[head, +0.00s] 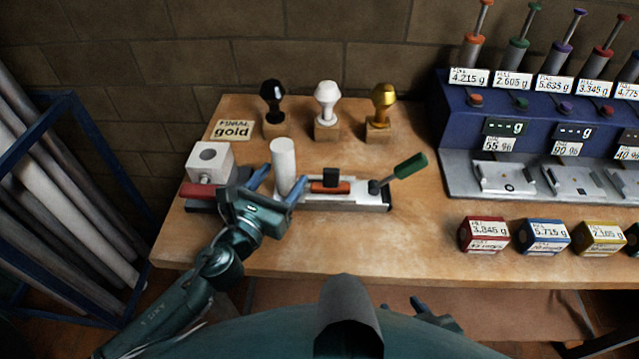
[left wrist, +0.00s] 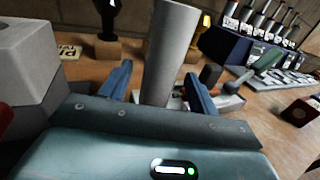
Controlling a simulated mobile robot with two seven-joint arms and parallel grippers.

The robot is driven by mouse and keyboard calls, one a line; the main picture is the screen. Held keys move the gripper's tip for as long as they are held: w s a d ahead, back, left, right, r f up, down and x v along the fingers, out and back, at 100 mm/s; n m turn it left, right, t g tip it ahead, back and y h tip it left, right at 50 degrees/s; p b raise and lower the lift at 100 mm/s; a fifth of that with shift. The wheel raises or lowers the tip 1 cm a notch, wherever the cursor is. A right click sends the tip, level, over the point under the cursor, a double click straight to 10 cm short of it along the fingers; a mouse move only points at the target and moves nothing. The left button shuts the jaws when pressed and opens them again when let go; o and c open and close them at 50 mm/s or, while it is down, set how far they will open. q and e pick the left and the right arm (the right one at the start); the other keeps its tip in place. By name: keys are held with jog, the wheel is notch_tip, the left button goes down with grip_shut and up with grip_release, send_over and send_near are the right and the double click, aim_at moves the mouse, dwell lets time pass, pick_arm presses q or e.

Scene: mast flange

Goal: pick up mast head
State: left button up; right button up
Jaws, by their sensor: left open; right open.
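Three knob-shaped pieces stand on wooden blocks at the back of the bench: black (head: 273,94), white (head: 326,95) and gold (head: 383,96). I cannot tell by name which is the mast head. A card (head: 233,130) beside them bears upside-down lettering that seems to read "gold". A plain white cylinder (head: 283,158) stands upright at the left end of a clamp fixture (head: 345,197). My left gripper (head: 279,184) is open, its fingers on either side of the cylinder, also in the left wrist view (left wrist: 160,60). My right gripper (head: 430,315) is partly visible, low, in front of the bench.
A light block with a round hole (head: 208,160) sits in a red-jawed vise (head: 200,190) at left. The clamp has a green handle (head: 410,165). A blue weighing station (head: 510,120) and several labelled boxes (head: 484,235) occupy the right.

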aim_at(284, 143)
pick_arm(q)
jog(key=shift+x, duration=1.45)
pick_arm(e)
jog(key=shift+w+d, duration=0.15)
jog(key=shift+d, duration=0.05)
pick_arm(q)
jog(key=shift+c, duration=0.4)
jog(key=c, duration=1)
jog(key=shift+r, duration=0.15)
grip_shut()
jog(key=shift+r+p, duration=0.3)
jog(key=shift+r, duration=0.05)
notch_tip(284, 143, up, 8)
jog(key=p, duration=0.4)
jog(key=shift+r, duration=0.65)
pick_arm(e)
jog(key=shift+s+d+r+m+g+h, duration=0.3)
jog(key=shift+d+r+g+h, duration=0.1)
jog(key=shift+d+r+h, duration=0.25)
